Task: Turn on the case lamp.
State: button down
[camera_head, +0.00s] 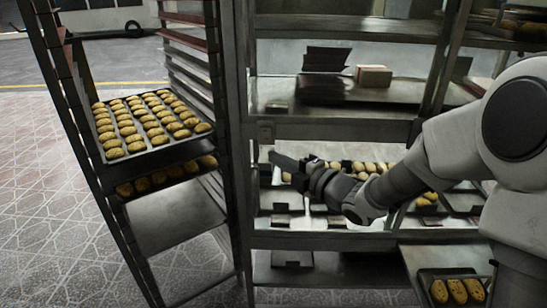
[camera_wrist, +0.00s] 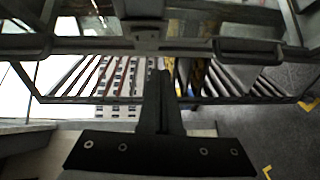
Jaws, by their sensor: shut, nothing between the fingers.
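The metal case (camera_head: 340,128) has several shelves, with loaves on the middle ones. A small pale plate that looks like a switch (camera_head: 265,132) sits at the left end of its crossbar; I cannot read its position. My gripper (camera_head: 276,158) is shut and empty, its tip just below and slightly right of that plate; I cannot tell whether they touch. The shut fingers also show in the wrist view (camera_wrist: 161,76), pointing at the rack bars. The lamp itself is not clearly seen. The shelf area below the crossbar looks bright.
A tall rack (camera_head: 228,130) stands close left of my gripper, holding a tray of loaves (camera_head: 158,150). A small brown box (camera_head: 373,76) lies on the shelf above. A tray with 3 loaves (camera_head: 430,278) is at lower right. Open tiled floor (camera_head: 45,200) lies at left.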

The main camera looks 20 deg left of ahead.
jog(key=v, duration=0.7)
jog(key=shift+s+d+f, duration=0.15)
jog(key=shift+d+f, duration=0.2)
jog(key=shift+f, duration=0.15)
